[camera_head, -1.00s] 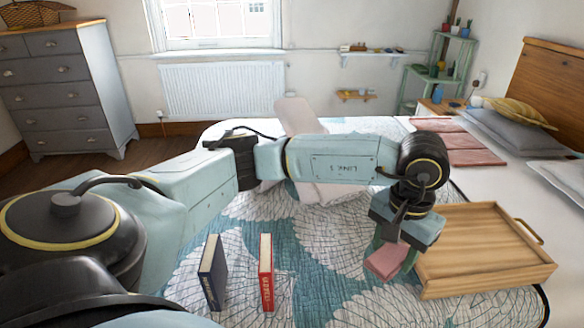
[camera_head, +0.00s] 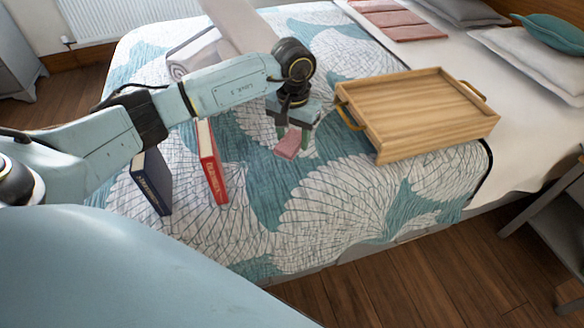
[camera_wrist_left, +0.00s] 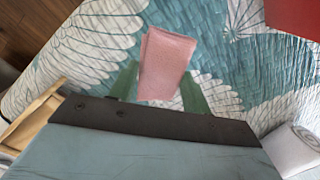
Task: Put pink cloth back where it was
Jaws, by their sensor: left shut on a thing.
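The pink cloth (camera_head: 288,143) is a small folded piece held between the fingers of my left gripper (camera_head: 294,135), above the teal and white patterned bed cover. In the left wrist view the cloth (camera_wrist_left: 165,64) sits between the green fingers of the gripper (camera_wrist_left: 160,85). More folded pink cloths (camera_head: 397,19) lie side by side on the bed near the pillows, at the top of the head view. My right gripper is not in view.
A wooden tray (camera_head: 424,108) with handles lies right of my left gripper. A blue book (camera_head: 151,182) and a red book (camera_head: 211,162) stand on the cover to the left. A white roll (camera_head: 190,57) lies behind my arm. The front of the bed cover is clear.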

